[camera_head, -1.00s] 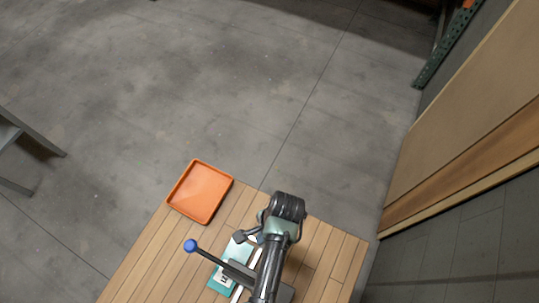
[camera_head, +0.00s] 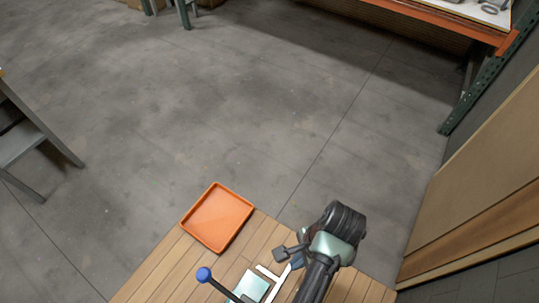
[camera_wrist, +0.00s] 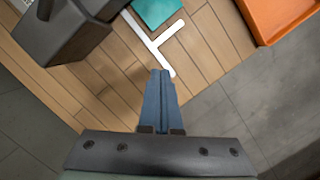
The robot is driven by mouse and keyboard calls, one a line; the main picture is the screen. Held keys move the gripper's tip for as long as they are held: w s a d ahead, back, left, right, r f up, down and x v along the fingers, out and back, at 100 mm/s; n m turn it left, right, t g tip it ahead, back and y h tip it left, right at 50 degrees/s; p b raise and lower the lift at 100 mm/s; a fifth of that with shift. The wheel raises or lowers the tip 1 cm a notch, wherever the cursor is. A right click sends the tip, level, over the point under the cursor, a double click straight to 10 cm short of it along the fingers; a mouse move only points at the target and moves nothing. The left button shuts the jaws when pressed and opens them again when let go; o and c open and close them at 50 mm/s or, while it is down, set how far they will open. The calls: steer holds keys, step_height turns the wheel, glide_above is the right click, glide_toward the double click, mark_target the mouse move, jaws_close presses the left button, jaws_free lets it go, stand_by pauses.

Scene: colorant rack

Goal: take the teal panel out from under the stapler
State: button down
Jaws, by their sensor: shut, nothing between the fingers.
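The teal panel (camera_head: 254,284) lies on the wooden table at the bottom of the head view, partly cut off by the frame edge. In the wrist view the teal panel (camera_wrist: 157,11) shows at the top edge, beside a white T-shaped piece (camera_wrist: 153,41). A dark grey body (camera_wrist: 62,32), probably the stapler, stands at upper left in the wrist view. In the head view a dark bar with a blue ball (camera_head: 204,274) reaches towards the panel. My gripper (camera_wrist: 161,73) is shut and empty, its tips near the white piece's end, apart from the panel.
An orange tray (camera_head: 217,217) sits at the table's far left corner and also shows in the wrist view (camera_wrist: 302,18). The wooden table top (camera_head: 180,262) is bare between tray and panel. A wooden board (camera_head: 480,210) stands upright at the right.

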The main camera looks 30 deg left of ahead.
mark_target(254, 281)
steer(key=x, duration=0.7)
steer(key=shift+s+a+f, duration=0.1)
steer(key=shift+s+f, duration=0.05)
steer(key=shift+s+a+f+p, duration=0.2)
steer(key=shift+s+a+p, duration=0.9)
steer(key=shift+p, duration=0.1)
steer(key=shift+s+a+f, duration=0.15)
steer(key=shift+s+a, duration=0.15)
steer(key=shift+a, duration=0.05)
steer(key=shift+s+a+p, duration=0.9)
steer(key=shift+s+a, duration=0.4)
steer(key=shift+a, duration=0.05)
